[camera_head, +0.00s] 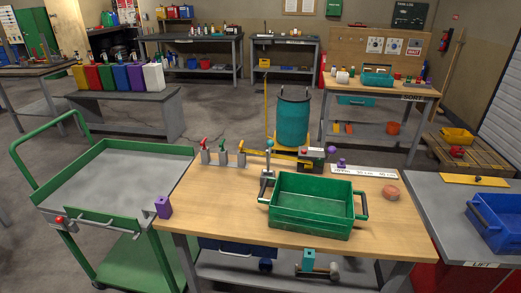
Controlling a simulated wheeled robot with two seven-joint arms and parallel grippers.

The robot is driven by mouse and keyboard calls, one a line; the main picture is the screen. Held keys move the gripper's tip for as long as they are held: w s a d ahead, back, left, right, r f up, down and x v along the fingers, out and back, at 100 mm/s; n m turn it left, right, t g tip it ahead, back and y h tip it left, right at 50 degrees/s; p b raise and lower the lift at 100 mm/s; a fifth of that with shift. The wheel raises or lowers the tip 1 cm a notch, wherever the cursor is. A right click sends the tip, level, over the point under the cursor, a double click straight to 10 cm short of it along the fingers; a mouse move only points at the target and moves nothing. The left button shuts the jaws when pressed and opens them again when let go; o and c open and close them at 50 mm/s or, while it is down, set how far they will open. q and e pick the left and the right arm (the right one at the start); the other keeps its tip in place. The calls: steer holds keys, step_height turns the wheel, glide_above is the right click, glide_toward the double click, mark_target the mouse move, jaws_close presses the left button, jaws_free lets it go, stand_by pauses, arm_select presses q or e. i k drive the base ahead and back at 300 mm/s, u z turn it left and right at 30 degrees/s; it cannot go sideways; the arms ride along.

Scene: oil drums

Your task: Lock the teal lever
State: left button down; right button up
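No part labelled as the teal lever can be made out for certain. A small upright rod with a pale teal ball on top (270,144) stands on the wooden table, behind the left end of the green crate (310,222). Whether either one is locked is too small to tell. Neither of my grippers is in view.
Several small levers (222,152), one red-topped, stand at the table's back left. A yellow and black device (312,157) is behind the crate. A purple block (163,207) is at the left edge. A green cart (118,185) stands left.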

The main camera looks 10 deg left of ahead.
mark_target(270, 143)
steer(key=u, duration=0.75)
steer(key=i, duration=1.3)
steer(key=z, duration=0.6)
